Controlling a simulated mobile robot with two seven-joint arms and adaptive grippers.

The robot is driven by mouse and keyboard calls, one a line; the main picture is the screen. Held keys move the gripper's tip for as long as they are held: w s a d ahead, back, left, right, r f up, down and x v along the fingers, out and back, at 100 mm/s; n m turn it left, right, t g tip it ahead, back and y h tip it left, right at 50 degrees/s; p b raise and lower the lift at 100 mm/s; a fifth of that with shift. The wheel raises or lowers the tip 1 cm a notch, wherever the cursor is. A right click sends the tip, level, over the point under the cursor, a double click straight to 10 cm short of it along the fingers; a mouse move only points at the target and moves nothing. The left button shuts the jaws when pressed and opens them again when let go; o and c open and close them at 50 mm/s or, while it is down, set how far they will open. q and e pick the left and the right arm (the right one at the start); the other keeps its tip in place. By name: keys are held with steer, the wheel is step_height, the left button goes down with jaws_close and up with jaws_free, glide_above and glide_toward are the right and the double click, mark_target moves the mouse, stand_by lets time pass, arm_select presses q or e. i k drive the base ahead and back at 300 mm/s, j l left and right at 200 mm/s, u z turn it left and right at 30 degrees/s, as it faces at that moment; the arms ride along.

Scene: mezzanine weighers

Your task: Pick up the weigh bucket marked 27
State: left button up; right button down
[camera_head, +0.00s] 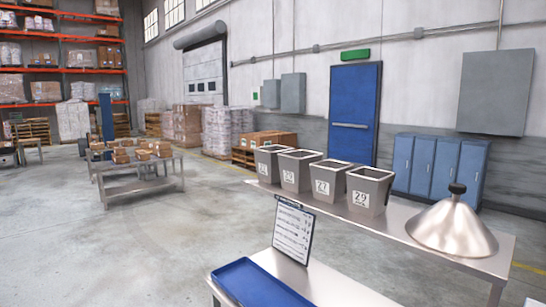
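The weigh bucket marked 27 (337,178) is a grey, square, open-topped bucket that narrows toward its base. It stands upright on a steel table (395,229), third from the left in a row of similar buckets. On its right is a bucket whose label looks like 29 (372,186). On its left is another bucket (299,169), and a further bucket (268,162) stands at the row's left end; the labels of these two are too small to read surely. Neither of my grippers is in view.
A metal cone with a black knob (452,226) stands on the table's right end. In front, a lower bench holds a blue tray (262,285) and an upright printed board (292,232). A separate table with boxes (140,163) stands left; open floor lies between.

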mark_target(267, 166)
steer(key=j+z, duration=0.1)
steer(key=z, duration=0.85)
steer(key=j+z, duration=1.1)
steer(key=j, duration=0.2)
steer(key=k+j+z, duration=0.15)
steer(key=j, duration=0.2)
steer(key=k+j+z, duration=0.1)
steer(key=j, duration=0.25)
steer(key=k+j, duration=0.15)
steer(key=j, duration=0.25)
steer(key=k+j, duration=0.1)
steer(key=j, duration=0.3)
steer(key=k+j+z, duration=0.1)
steer(key=j, duration=0.3)
steer(key=k+j, duration=0.2)
steer(key=j, duration=0.2)
steer(key=k+j, duration=0.15)
steer(key=j, duration=0.2)
steer(key=z, duration=0.05)
